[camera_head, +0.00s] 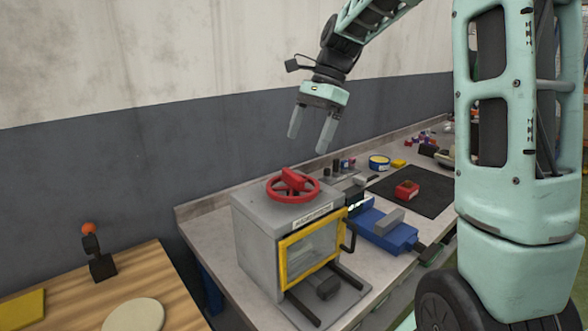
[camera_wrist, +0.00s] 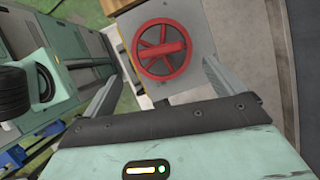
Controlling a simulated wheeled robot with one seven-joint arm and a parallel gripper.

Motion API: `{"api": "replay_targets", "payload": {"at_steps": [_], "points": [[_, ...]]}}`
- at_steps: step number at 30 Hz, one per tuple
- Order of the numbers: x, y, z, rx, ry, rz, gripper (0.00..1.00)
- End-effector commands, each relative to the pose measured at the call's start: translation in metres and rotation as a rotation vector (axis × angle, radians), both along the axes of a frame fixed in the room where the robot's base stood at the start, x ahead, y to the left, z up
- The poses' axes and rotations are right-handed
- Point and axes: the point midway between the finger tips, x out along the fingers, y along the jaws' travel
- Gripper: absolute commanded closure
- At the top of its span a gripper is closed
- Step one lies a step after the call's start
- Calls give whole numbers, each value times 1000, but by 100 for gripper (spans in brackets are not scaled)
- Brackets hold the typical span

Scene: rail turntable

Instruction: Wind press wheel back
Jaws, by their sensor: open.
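The red press wheel (camera_head: 293,186) lies flat on top of a grey press box (camera_head: 258,240), with a raised red bar across its middle. The box has a yellow-framed front door (camera_head: 313,247) with a dark handle at its right side. My gripper (camera_head: 313,140) is open and empty, pointing down, above and slightly right of the wheel in the head view. In the wrist view the wheel (camera_wrist: 162,50) shows whole, ahead of and between my open fingers (camera_wrist: 160,88), apart from them. Its bar runs roughly left to right there.
A blue vise (camera_head: 385,230) stands right of the press on the grey bench. A red block (camera_head: 406,189) lies on a dark mat (camera_head: 428,195) behind it. A wooden table (camera_head: 75,290) with an orange-topped lever (camera_head: 90,240) is at left. Air around the wheel is clear.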

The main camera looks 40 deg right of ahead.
Motion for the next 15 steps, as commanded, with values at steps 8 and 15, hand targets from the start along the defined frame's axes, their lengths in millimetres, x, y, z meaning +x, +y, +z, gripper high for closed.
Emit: {"api": "replay_targets", "payload": {"at_steps": [8,15], "points": [[2,21,-51,1,3,2,5],[4,31,-75,0,1,3,5]]}}
